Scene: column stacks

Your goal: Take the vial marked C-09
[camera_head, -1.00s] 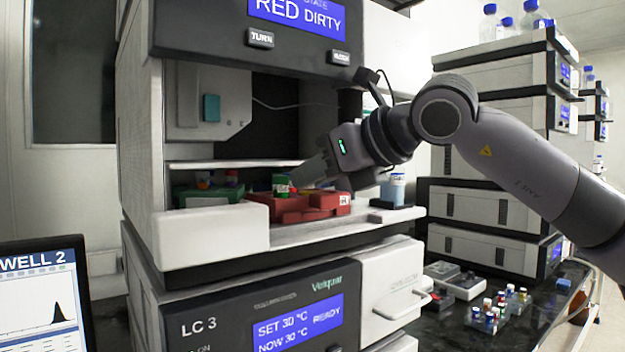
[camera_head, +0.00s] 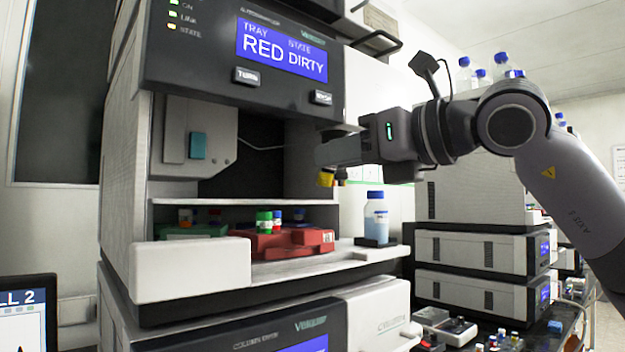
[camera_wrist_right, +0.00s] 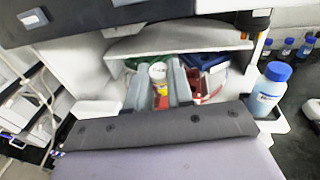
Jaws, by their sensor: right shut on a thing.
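My right gripper (camera_head: 328,163) is shut on a small vial with yellow on it (camera_head: 326,179), held in the air above and to the right of the red tray (camera_head: 290,246). In the right wrist view the vial's round pale top (camera_wrist_right: 158,71) shows between the two fingers of the gripper (camera_wrist_right: 160,92). I cannot read its marking. A green-capped vial (camera_head: 264,221) stands in the red tray, with blue-capped (camera_head: 277,218) and red-topped vials beside it. My left gripper is not in view.
The tray sits in the open bay of an instrument whose screen (camera_head: 283,53) reads RED DIRTY. A white front panel (camera_head: 192,271) borders it on the left. A blue-capped bottle (camera_head: 376,218) stands on the right ledge. A green tray (camera_head: 197,231) sits behind.

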